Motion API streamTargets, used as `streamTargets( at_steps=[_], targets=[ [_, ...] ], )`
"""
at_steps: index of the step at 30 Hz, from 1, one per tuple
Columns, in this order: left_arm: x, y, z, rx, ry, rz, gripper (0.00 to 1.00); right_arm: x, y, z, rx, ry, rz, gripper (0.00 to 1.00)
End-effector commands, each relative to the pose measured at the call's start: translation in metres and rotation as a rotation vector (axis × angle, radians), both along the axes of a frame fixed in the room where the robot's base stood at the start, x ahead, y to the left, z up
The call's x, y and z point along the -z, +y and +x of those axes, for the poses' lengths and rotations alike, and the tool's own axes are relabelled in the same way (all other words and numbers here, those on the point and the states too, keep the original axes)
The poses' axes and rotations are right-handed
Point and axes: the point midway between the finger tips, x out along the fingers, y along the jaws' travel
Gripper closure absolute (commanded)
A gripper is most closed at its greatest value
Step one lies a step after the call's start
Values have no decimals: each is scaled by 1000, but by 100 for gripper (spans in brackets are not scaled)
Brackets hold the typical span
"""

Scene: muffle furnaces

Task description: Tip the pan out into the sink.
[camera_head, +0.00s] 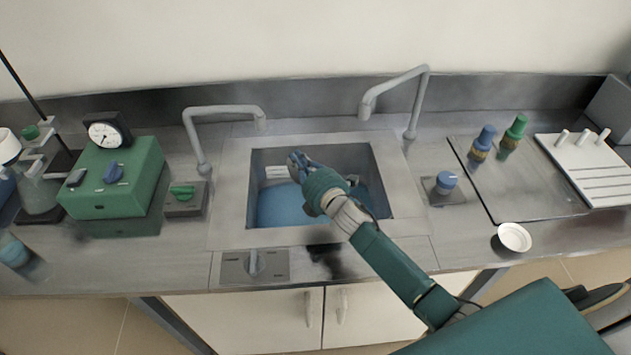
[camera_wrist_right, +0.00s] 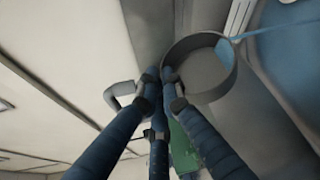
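The sink (camera_head: 230,190) is a square steel basin in the middle of the counter, with a blue bottom. My right gripper (camera_head: 297,162) is over the basin. In the right wrist view its fingers (camera_wrist_right: 164,78) close together at the rim of the round grey pan (camera_wrist_right: 205,72). The pan is tilted, and a blue, liquid-like streak (camera_wrist_right: 228,50) crosses its far rim toward the blue area of the sink (camera_wrist_right: 290,55). In the head view the pan cannot be made out behind the gripper. My left gripper is not in view.
Two grey faucets, left (camera_head: 195,135) and right (camera_head: 423,100), arch behind the sink. A green box with a dial (camera_head: 115,180) stands left. At right are a small white dish (camera_head: 514,237), a blue bottle (camera_head: 482,143), a green bottle (camera_head: 514,132) and a white rack (camera_head: 590,165).

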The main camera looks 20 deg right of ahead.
Motion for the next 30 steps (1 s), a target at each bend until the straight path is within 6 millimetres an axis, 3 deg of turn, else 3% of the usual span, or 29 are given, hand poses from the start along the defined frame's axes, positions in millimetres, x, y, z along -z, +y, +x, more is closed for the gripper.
streamTargets(
  at_steps=[30],
  targets=[
    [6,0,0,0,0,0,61,-3,-6,-2,-1,-20,68,100]
  ],
)
